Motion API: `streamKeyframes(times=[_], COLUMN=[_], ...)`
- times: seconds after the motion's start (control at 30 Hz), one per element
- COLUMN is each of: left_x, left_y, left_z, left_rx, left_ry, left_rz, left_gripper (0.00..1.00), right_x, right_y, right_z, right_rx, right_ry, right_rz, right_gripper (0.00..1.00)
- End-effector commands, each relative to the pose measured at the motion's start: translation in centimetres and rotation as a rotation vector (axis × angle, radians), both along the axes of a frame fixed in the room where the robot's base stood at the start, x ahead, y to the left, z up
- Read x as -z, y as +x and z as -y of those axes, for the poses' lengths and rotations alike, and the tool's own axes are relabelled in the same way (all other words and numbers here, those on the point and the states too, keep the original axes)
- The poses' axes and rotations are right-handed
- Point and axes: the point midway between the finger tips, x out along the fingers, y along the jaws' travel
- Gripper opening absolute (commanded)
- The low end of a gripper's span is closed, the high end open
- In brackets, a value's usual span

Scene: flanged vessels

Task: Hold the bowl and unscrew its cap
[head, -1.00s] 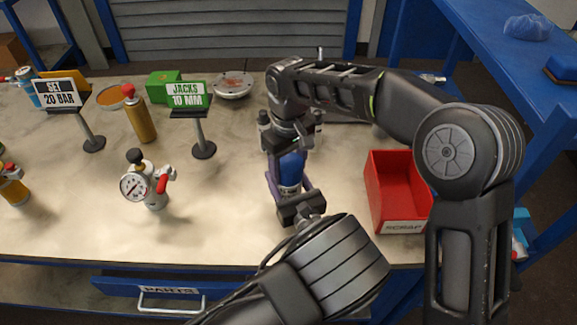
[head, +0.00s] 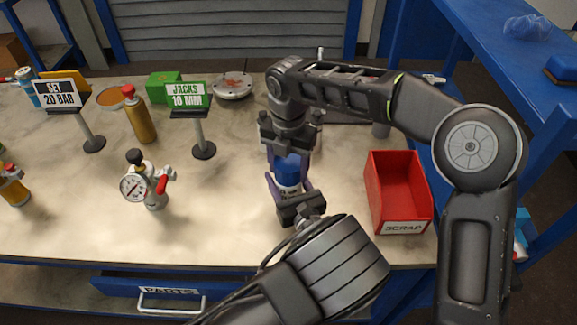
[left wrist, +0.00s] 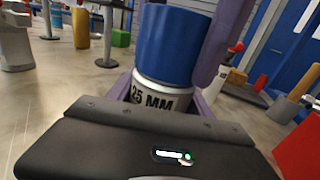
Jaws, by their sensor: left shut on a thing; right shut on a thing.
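The bowl (head: 288,190) stands upright above the front middle of the bench, with a blue cap (head: 289,165) on top. In the left wrist view the blue cap (left wrist: 165,45) sits over a pale band of the bowl (left wrist: 158,97) marked "25 MM". My left gripper (head: 290,187) comes from the front, its purple fingers shut on the bowl from both sides. My right gripper (head: 289,148) points down from above, shut on the cap's upper part. The fingers and wrist hide part of the cap and the lower bowl. I cannot see any gap between cap and bowl.
A red scrap bin (head: 400,190) stands close on the right. A pressure gauge unit (head: 147,185), two sign stands, including the "JACKS 10 MM" sign (head: 187,97), and a yellow bottle (head: 139,117) stand on the left. The bench (head: 225,225) is clear left of the bowl.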

Motion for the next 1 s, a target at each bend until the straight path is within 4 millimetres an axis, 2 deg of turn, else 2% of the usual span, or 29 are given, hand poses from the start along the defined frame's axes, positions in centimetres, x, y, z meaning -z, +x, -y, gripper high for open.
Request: streamKeyframes(times=[0.7, 1.0], left_x=[0.01, 0.01], left_y=[-0.01, 0.00], left_z=[0.01, 0.01], left_rx=[0.000, 0.000], left_ry=[0.000, 0.000], left_rz=[0.000, -0.001], left_gripper=[0.00, 0.00], right_x=[-0.03, -0.80], right_y=[0.00, 0.01], right_z=[-0.01, -0.03], right_rx=[0.000, 0.000], right_ry=[0.000, 0.001], right_rz=[0.000, 0.000], right_gripper=[0.10, 0.10])
